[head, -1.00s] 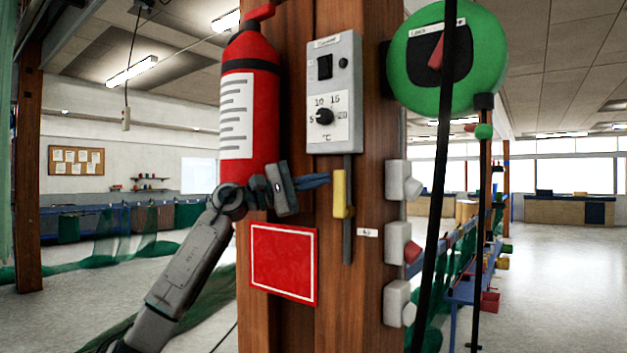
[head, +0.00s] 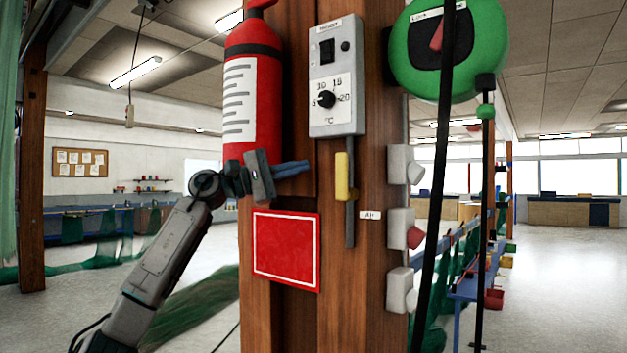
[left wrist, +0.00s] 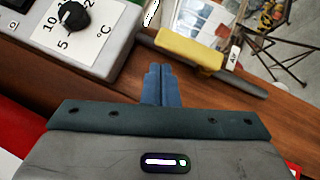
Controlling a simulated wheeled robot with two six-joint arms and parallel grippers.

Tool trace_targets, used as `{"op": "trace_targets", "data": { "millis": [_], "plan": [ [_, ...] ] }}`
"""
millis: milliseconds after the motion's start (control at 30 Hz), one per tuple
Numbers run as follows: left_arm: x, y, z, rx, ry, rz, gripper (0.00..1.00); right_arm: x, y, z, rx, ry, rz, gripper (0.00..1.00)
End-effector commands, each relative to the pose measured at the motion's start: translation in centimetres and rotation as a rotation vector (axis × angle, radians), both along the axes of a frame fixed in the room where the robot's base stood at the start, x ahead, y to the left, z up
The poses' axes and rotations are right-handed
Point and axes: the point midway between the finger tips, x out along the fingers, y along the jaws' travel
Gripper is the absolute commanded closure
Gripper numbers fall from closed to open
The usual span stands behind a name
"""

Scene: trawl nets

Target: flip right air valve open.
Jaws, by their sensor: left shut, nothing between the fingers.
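The air valve has a yellow lever (head: 342,177) on a thin grey pipe (head: 350,222) that runs down the wooden post. The lever lies along the pipe, and a small "AIR" label (head: 370,215) is beside it. It is the only air valve I see. My left gripper (head: 307,166) has its blue fingers shut and empty, a short gap left of the lever. In the left wrist view the shut fingertips (left wrist: 158,70) point toward the yellow lever (left wrist: 190,48) without visible contact. My right gripper is not in view.
A grey thermostat box (head: 336,80) sits above the lever. A red fire extinguisher (head: 253,110) and a red sign (head: 286,249) are on the post's left. White sockets (head: 402,229) line its right side. A green reel (head: 402,62) with a dark hanging strap is at right.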

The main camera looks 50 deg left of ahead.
Motion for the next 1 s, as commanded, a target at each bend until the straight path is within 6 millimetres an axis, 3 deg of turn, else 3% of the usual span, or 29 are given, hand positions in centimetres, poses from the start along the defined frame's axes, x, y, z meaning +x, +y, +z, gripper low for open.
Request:
{"op": "trace_targets", "data": {
  "millis": [33,300,1000],
  "plan": [
    [-0.8,0.5,-0.9,0.0,-0.002,0.003,1.0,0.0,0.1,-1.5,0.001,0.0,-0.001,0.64],
    [-3.8,2.3,-1.5,-0.001,-0.001,0.002,1.0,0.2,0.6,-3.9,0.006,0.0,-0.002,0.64],
    [-4.6,2.7,-1.3,-0.001,0.0,0.0,1.0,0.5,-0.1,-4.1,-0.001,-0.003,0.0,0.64]
  ]
}}
